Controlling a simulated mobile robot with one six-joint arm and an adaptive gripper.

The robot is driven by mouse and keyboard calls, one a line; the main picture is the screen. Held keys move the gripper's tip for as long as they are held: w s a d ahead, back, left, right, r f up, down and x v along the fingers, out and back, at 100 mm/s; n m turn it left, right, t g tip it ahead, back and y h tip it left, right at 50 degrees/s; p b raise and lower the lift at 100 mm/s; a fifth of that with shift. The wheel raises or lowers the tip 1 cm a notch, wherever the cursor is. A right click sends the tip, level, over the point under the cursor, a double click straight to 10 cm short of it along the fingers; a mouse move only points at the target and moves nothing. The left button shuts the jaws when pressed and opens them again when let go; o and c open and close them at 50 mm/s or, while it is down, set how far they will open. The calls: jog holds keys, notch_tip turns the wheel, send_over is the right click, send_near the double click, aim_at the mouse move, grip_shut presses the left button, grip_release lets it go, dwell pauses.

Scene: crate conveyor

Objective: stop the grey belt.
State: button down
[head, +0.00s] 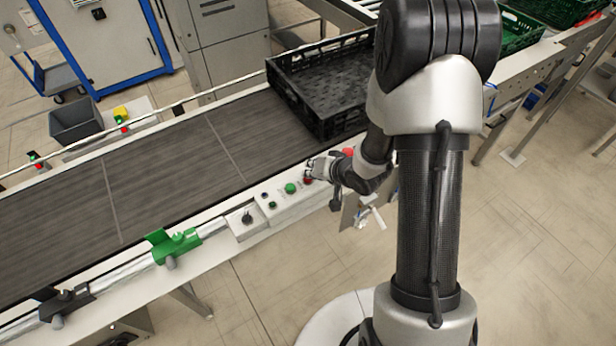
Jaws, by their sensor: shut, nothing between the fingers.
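The grey belt (160,165) runs diagonally from lower left to upper right. A light control panel (276,208) is fixed along its near edge. It carries a green button (290,188), small dark buttons and a red button (307,180). My gripper (309,171) is shut and empty, its fingertips at the red button's end of the panel. They partly cover the red button, and I cannot tell whether they touch it.
A black crate (283,99) sits on the belt beyond my gripper. A grey bin (76,122) stands across the belt. Green crates (520,32) are at upper right. Open floor lies in front.

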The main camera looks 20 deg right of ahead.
dwell(0.3)
jog(key=shift+r+p, duration=0.85)
jog(key=shift+p, duration=0.05)
notch_tip(320, 180, up, 5)
jog(key=p, duration=0.4)
jog(key=shift+p, duration=0.4)
